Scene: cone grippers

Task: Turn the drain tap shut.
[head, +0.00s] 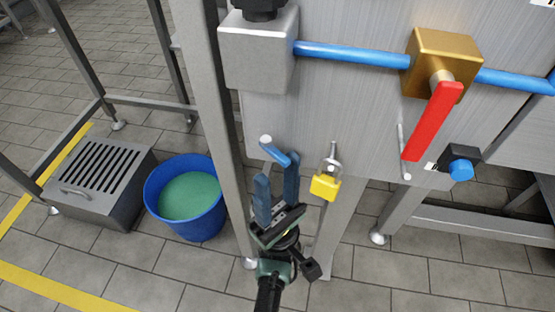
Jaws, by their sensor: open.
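The tap has a brass block (428,52) set in a blue pipe (352,53) on the steel panel. Its red lever (432,122) hangs down and slightly left, crosswise to the pipe. The lever's lower end is close to a thin metal pin (405,176). My gripper (277,172) is open, with blue fingers pointing up, below and left of the lever and well apart from it. A short blue rod with a pale end (275,152) shows just beyond the fingertips. I cannot tell whether they touch it.
A yellow padlock (326,186) hangs from a hook between my gripper and the lever. A blue knob (460,170) sits right of the lever's end. A steel leg (226,130) stands left of my gripper. A blue bucket (155,200) and slotted grey box (118,192) stand on the floor.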

